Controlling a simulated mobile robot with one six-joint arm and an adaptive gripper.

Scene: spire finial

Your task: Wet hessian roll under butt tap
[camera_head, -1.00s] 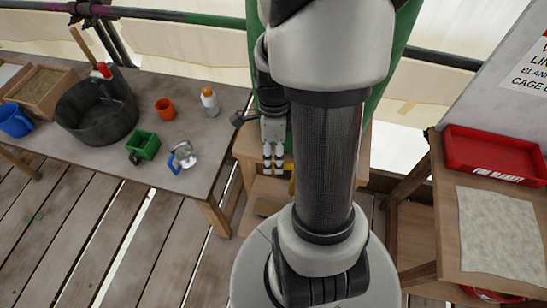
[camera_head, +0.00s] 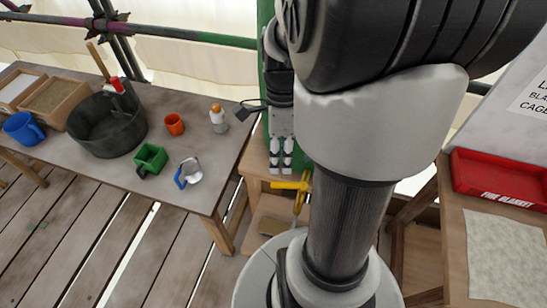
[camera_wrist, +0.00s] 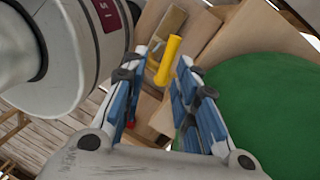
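My gripper (camera_head: 281,165) hangs in front of the stand below the green butt (camera_head: 266,70). In the wrist view my gripper (camera_wrist: 163,62) is open, with nothing held between its fingers. The yellow tap (camera_head: 291,186) shows just below and right of the fingertips. In the wrist view the tap (camera_wrist: 168,60) shows between and beyond them; I cannot tell whether they touch. The butt (camera_wrist: 265,110) fills the right of that view. A tan piece (camera_head: 272,226) lies low under the tap; I cannot tell whether it is the hessian roll.
The right bench holds a red tray (camera_head: 500,176) and a pale cloth (camera_head: 507,255).

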